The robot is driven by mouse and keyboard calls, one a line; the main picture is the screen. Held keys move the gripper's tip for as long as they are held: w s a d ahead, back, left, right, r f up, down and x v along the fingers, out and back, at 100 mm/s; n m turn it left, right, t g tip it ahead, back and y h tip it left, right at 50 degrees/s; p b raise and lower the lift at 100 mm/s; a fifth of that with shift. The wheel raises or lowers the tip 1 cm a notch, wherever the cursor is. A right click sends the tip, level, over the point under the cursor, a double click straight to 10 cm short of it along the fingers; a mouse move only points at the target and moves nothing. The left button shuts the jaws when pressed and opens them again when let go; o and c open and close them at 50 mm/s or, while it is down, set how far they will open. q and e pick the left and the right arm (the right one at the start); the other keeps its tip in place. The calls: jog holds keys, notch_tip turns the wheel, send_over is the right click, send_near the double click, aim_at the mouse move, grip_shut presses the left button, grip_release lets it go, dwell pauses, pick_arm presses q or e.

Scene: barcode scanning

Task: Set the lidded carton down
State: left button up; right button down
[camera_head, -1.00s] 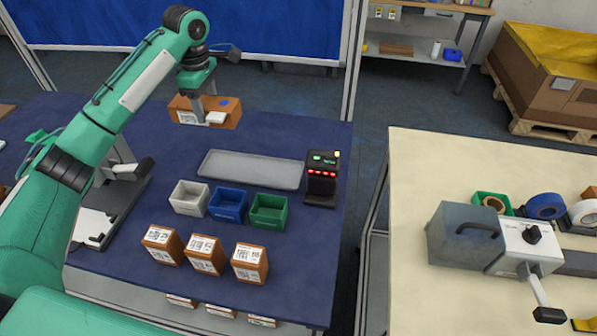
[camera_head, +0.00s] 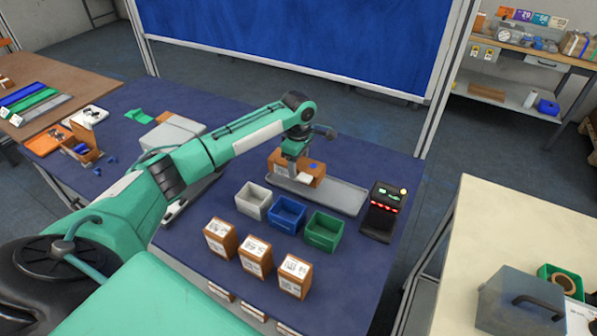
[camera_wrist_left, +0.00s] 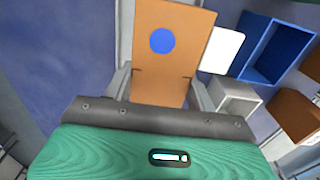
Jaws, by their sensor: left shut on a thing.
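The lidded carton (camera_head: 314,170) is an orange-brown box with a blue dot on top. My left gripper (camera_head: 292,168) is shut on it from above. In the left wrist view the carton (camera_wrist_left: 172,72) sits between the two fingers (camera_wrist_left: 162,90), with a white patch or flap at its right side. In the head view the carton is over the left end of a long grey tray (camera_head: 340,195). I cannot tell whether its underside touches the tray. The carton hides that end of the tray. My right gripper is not in view.
A black scanner (camera_head: 381,212) with red lights stands right of the tray. White (camera_head: 253,201), blue (camera_head: 287,213) and green (camera_head: 323,231) bins stand in front of it. Three labelled brown boxes (camera_head: 255,256) stand nearer me. The tray's right part is empty.

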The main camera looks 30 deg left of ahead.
pick_arm(q)
notch_tip(320, 180, down, 4)
jog(key=shift+f, duration=0.15)
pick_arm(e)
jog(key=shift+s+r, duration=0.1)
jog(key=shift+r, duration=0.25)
pick_arm(q)
jog(key=shift+p, duration=0.3)
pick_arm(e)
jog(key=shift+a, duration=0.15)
pick_arm(q)
jog(key=o, duration=1)
jog(key=shift+f, duration=0.1)
jog(key=shift+o, duration=0.2)
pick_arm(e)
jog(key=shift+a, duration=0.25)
